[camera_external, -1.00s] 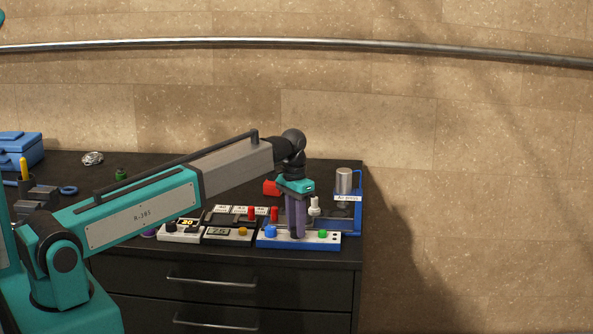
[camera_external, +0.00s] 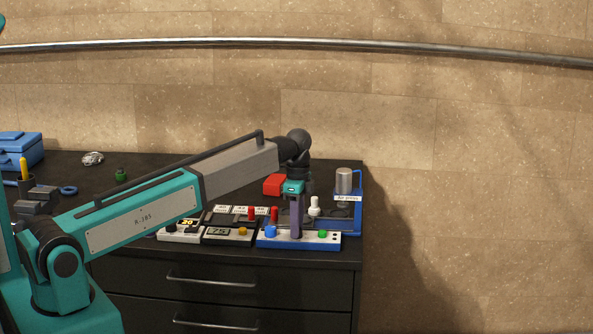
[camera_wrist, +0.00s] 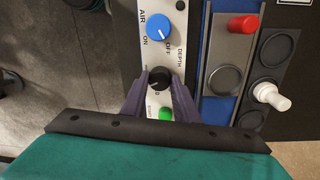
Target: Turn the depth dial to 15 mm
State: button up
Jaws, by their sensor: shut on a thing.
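The depth dial (camera_wrist: 158,77) is a small black knob on the white control panel (camera_wrist: 152,52), beside the word DEPTH. In the wrist view the purple fingers of my gripper (camera_wrist: 159,84) stand on either side of the dial and are shut on it. In the external view my gripper (camera_external: 297,236) points straight down onto the panel (camera_external: 265,242) and hides the dial. The dial's pointer and the 15 mm mark cannot be made out; the scale is partly covered.
The blue AIR knob (camera_wrist: 160,27) and green START button (camera_wrist: 166,114) flank the dial closely. The air press (camera_external: 344,190) stands behind to the right, with a white lever (camera_external: 314,205) nearby. Two display boxes (camera_external: 230,234) sit left of the panel.

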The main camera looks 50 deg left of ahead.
jog(key=shift+m, duration=0.5)
jog(key=o, duration=1.1)
jog(key=shift+c, duration=0.2)
jog(key=shift+r, duration=0.15)
notch_tip(320, 180, up, 14)
jog(key=b, duration=0.3)
jog(key=shift+w+a+f+b, duration=0.15)
jog(key=shift+w+f+b, duration=0.05)
jog(key=shift+w+b, duration=0.15)
